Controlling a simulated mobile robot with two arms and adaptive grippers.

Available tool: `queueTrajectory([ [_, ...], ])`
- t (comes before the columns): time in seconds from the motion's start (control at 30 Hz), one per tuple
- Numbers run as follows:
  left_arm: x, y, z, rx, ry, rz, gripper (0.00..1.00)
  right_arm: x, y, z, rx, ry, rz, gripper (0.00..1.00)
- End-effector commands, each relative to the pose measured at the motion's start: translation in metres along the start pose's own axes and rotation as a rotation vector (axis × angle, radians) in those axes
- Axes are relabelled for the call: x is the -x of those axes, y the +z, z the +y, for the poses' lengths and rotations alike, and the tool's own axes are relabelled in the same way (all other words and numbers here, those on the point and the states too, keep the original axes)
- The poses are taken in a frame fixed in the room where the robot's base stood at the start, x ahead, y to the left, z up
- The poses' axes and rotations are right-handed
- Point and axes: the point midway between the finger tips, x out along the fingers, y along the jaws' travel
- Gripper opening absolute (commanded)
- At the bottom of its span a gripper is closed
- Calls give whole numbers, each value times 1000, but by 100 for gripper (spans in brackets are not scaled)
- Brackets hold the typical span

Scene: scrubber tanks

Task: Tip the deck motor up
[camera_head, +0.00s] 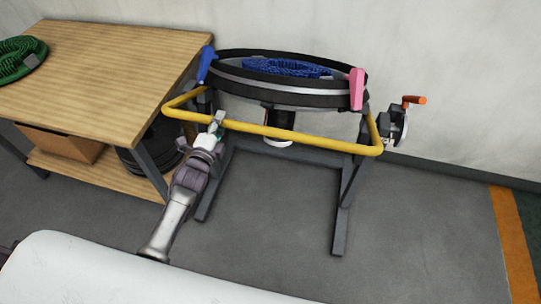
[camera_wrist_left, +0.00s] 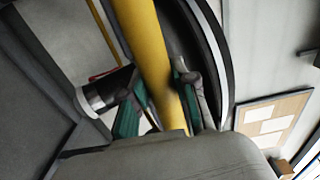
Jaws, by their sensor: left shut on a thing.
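The deck (camera_head: 292,92) is a round black ring with a silver band, lying almost level in a dark stand (camera_head: 342,205). A black cylinder with a white lower end, apparently the motor (camera_head: 279,142), hangs beneath it. It also shows in the left wrist view (camera_wrist_left: 103,92). A yellow bar (camera_head: 290,134) runs across the front of the deck and back along both sides. My left gripper (camera_head: 217,122) is shut around this bar, left of its middle. In the left wrist view, its green-padded fingers (camera_wrist_left: 160,98) are on either side of the bar (camera_wrist_left: 148,45).
A blue latch (camera_head: 206,66) and a pink latch (camera_head: 356,89) stand at the deck's sides. A wooden bench (camera_head: 110,75) with a green coil (camera_head: 17,62) is close on the left. The floor (camera_head: 430,235) at right is clear.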

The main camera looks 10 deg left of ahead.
Motion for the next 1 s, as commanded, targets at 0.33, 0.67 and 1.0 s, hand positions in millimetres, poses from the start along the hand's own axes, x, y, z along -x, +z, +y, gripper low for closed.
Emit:
queueTrajectory([
  [0.33, -7, 0, -11, -2, -4, 1, 0, 6, -1, 0, 0, 0, 1, 52],
  [0.67, -36, 0, -48, -3, -5, 1, 0, 24, -3, 0, 0, 0, 1, 52],
  [1.0, -45, 0, -58, -2, -4, 1, 0, 27, -3, -2, -1, -3, 1, 52],
])
